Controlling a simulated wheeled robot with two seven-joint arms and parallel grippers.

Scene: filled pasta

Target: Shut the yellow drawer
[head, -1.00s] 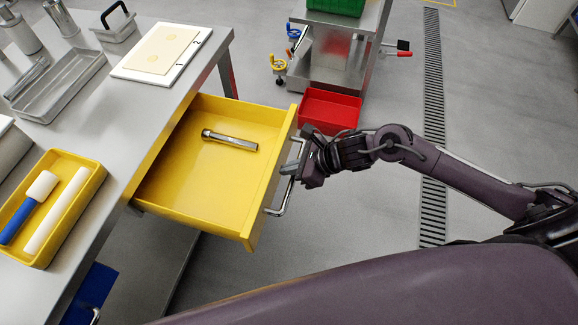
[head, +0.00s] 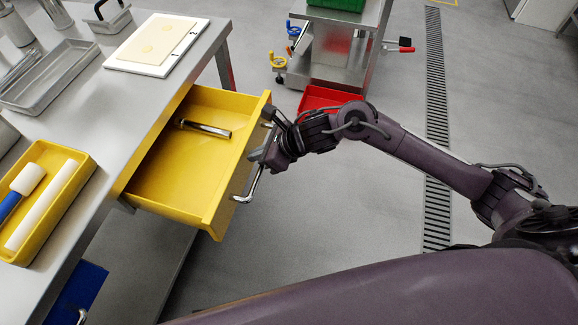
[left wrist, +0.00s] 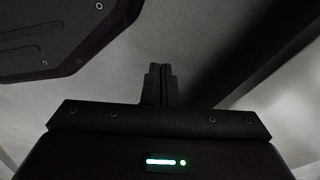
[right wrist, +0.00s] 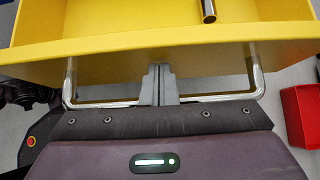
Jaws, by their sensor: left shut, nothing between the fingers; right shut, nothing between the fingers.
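The yellow drawer (head: 170,188) sticks out of the steel table, partly open, with a metal cylinder (head: 205,128) lying inside it. Its front panel and metal bar handle (head: 251,186) face right. The drawer front also shows in the right wrist view (right wrist: 200,50). My right gripper (head: 264,152) is at the drawer front by the handle. In the right wrist view its shut fingers (right wrist: 157,78) overlap the middle of the handle bar and point at the panel; nothing is between them. My left gripper (left wrist: 161,82) shows only in the left wrist view, shut and empty, away from the drawer.
On the steel table (head: 110,115) are a yellow tray (head: 70,205) with tools, a grey metal tray (head: 55,85) and a white board (head: 125,62). A red bin (head: 318,97) stands on the floor behind my right arm. A blue drawer (head: 80,290) is below.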

